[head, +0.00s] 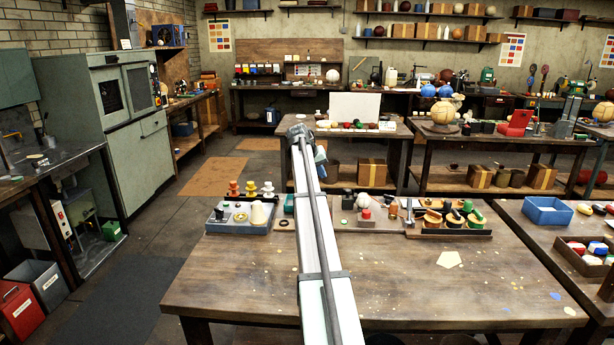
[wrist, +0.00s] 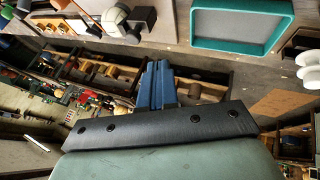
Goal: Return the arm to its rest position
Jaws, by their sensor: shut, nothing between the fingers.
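My arm stretches up the middle of the head view, over the near wooden table (head: 450,285). My gripper (wrist: 156,68) shows in the wrist view as two blue fingers pressed together, with nothing between them. In the head view only a small blue part near the arm's far end shows, and the fingertips are hard to make out. No object touches the fingers.
A teal-rimmed tray (wrist: 284,30) shows at the wrist view's upper right. The table's front is mostly clear.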

